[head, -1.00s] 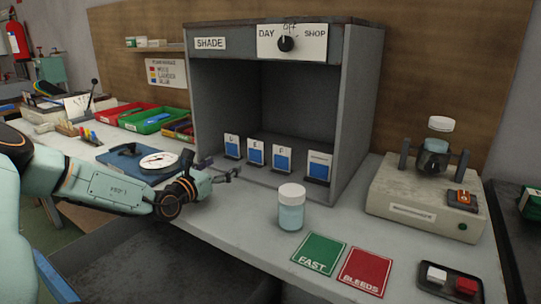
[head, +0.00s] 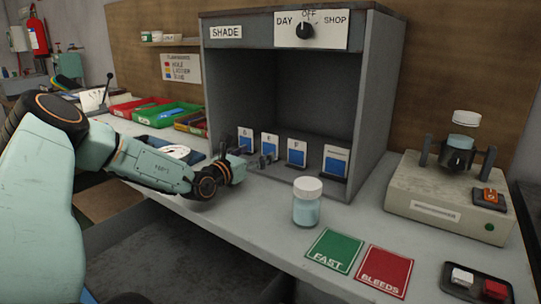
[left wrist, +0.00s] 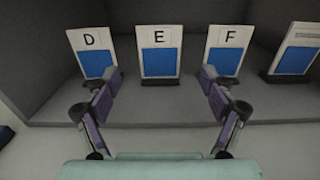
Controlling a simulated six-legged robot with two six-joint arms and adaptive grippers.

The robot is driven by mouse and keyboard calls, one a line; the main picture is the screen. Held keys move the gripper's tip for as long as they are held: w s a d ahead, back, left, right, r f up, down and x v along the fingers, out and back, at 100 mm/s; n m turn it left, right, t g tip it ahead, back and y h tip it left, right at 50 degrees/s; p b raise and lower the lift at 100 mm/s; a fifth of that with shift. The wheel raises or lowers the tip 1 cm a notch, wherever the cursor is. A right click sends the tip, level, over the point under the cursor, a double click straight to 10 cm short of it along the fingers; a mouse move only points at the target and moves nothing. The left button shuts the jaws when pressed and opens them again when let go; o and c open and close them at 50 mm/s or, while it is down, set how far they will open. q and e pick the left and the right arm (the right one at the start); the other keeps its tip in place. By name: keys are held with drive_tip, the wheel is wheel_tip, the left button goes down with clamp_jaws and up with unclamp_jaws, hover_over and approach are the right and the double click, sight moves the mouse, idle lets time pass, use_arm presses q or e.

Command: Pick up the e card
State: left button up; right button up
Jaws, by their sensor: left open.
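The E card (head: 270,146) stands upright in a small dark holder inside the grey shade box, a white card with a blue patch. It also shows in the left wrist view (left wrist: 160,56), centred beyond my fingers. The D card (left wrist: 93,56) is to its left and the F card (left wrist: 225,52) to its right. My left gripper (head: 253,157) is at the box's front edge, just in front of the E card. In the left wrist view its fingers (left wrist: 157,85) are spread apart and empty, with the E card between and beyond them. My right gripper is out of view.
The shade box (head: 226,85) has side walls and a roof around the cards. A fourth card (head: 335,161) stands at the right. A lidded jar (head: 307,203), a green FAST card (head: 334,250) and a red BLEEDS card (head: 384,270) are on the bench. Trays (head: 168,114) lie behind my left arm.

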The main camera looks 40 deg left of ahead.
sight(269, 147)
use_arm(q)
drive_tip(key=shift+w+f+b, duration=0.15)
drive_tip(key=shift+w+b, duration=0.2)
drive_tip(key=shift+b, duration=0.05)
drive_tip(key=w, duration=0.1)
drive_tip(key=w+b, duration=0.2)
drive_tip(key=shift+a+f, duration=0.2)
drive_tip(key=shift+f, duration=0.1)
drive_tip(key=shift+w+b, duration=0.3)
drive_tip(key=shift+w, duration=0.1)
drive_tip(key=shift+w+r, duration=0.2)
drive_tip(key=shift+r, duration=0.1)
drive_tip(key=shift+a, duration=0.1)
drive_tip(key=shift+w, duration=0.1)
drive_tip(key=shift+c, duration=0.3)
drive_tip(key=c, duration=1)
